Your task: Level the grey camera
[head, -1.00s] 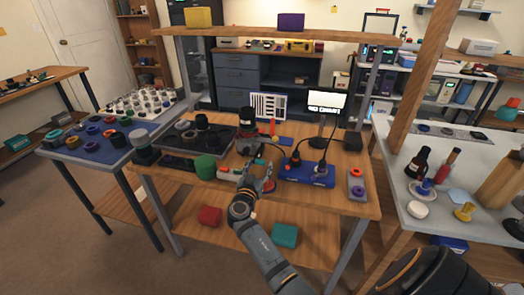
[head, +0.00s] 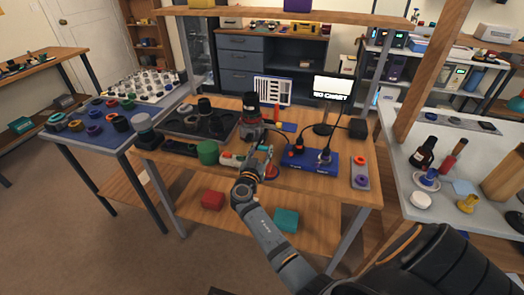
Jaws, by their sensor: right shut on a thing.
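A grey-and-red device with a dark lens on top (head: 250,104), which looks like the camera, stands near the middle of the workbench. Its lower body (head: 250,133) is grey with red. I cannot tell from here whether it is tilted. My right gripper (head: 264,158) is in front of it and slightly right, low over the bench's front part. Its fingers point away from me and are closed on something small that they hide. A red round piece (head: 271,173) lies just below the fingers. My left gripper is out of view.
A blue box with cables (head: 309,161) stands right of the gripper, near a lit screen (head: 333,88). A green cylinder (head: 207,153) and a dark tray (head: 180,125) are at left. A grey strip with round parts (head: 361,172) lies near the right edge.

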